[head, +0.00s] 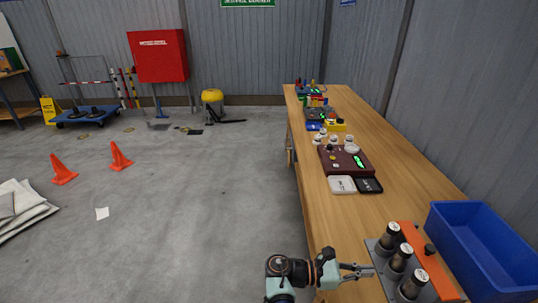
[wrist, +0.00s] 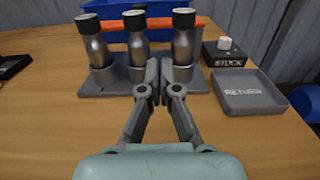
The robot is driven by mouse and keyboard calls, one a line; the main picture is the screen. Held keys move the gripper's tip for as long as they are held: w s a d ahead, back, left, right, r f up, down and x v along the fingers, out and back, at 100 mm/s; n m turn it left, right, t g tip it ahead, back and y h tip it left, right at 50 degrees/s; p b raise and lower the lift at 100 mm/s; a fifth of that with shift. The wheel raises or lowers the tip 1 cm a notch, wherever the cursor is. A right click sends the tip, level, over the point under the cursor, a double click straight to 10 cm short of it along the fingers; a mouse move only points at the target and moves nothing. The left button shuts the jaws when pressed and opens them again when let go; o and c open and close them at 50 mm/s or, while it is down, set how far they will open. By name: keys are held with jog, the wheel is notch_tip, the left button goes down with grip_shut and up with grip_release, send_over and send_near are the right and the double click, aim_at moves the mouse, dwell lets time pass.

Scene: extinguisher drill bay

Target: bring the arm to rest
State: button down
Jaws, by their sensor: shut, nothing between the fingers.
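My gripper (head: 357,271) reaches in over the near end of the wooden workbench (head: 390,155). In the wrist view its two fingers (wrist: 166,75) are together with nothing between them. They point at a grey rack (wrist: 96,87) that holds three upright steel bottles with black caps: left (wrist: 96,48), middle (wrist: 136,48) and right (wrist: 183,46). The fingertips appear just in front of the rack, between the middle and right bottles. Whether they touch it, I cannot tell.
An orange bar (head: 421,258) and a blue bin (head: 482,250) lie behind the rack. A grey tray marked RETURN (wrist: 250,92) and a black box marked STUCK (wrist: 224,53) stand right of it. A maroon device (head: 345,160) sits farther along the bench. Open floor lies left.

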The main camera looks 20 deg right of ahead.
jog(key=shift+a+f+m+y, duration=0.3)
jog(key=shift+a+m+y, duration=0.1)
jog(key=shift+m, duration=0.2)
jog(key=w+a+m+t+y+p, duration=0.3)
jog(key=a+m+t+y, duration=0.65)
jog(key=a, duration=0.85)
jog(key=s+a+r+m+t+y+p, duration=0.1)
jog(key=s+a+r+m+t+y, duration=0.2)
jog(key=a+r, duration=0.5)
jog(key=s+a+r+m+t+y+p, duration=0.1)
jog(key=s+a+r+t+y, duration=0.4)
jog(key=a, duration=0.5)
notch_tip(320, 180, up, 39)
jog(key=t+h+p, duration=0.1)
jog(key=p, duration=3.6)
jog(key=shift+d+f+p, duration=0.2)
jog(key=shift+d+p, duration=0.1)
jog(key=shift+d, duration=0.05)
jog(key=shift+n, duration=0.25)
